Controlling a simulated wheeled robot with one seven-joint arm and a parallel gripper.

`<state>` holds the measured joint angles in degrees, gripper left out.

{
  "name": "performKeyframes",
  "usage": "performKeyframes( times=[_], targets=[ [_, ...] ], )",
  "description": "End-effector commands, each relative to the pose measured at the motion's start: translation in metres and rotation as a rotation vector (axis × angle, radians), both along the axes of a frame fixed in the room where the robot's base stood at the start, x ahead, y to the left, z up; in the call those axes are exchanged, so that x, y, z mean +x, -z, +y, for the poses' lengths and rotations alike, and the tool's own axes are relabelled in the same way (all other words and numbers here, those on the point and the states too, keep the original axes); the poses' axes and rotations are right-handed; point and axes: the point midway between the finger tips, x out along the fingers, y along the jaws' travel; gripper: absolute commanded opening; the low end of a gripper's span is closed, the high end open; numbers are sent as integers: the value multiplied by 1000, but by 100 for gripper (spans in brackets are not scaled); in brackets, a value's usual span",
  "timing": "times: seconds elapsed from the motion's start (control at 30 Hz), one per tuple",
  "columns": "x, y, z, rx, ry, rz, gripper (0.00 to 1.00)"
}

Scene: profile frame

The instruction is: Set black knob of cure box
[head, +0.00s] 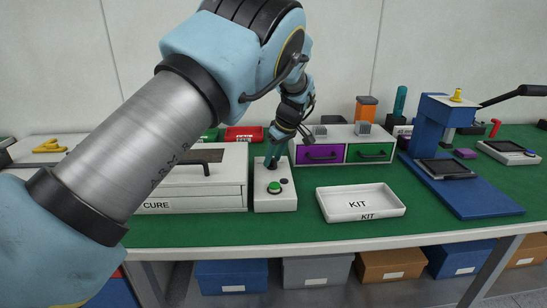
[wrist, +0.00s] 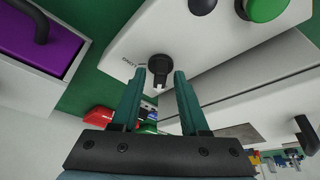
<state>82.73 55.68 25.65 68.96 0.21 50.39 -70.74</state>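In the head view my gripper (head: 271,163) points down at the panel's back and largely hides the knob.
The panel also bears a green button (head: 274,187) and a small dark button (head: 284,181). A white KIT tray (head: 361,212) lies to the right. A drawer unit with a purple drawer (head: 319,154) and green drawer stands behind. A blue press (head: 431,130) stands farther right.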

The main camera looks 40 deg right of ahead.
Motion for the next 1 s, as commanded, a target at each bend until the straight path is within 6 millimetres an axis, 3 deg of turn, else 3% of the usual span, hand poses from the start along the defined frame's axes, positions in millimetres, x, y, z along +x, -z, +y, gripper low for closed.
performKeyframes(
  times=[0.37,0.8,1.0],
  targets=[
    [-2,-7,-1,-2,1,-1,49],
    [-32,-78,-1,-3,1,-1,49],
    [-40,-97,-1,-1,1,-1,49]
  ],
)
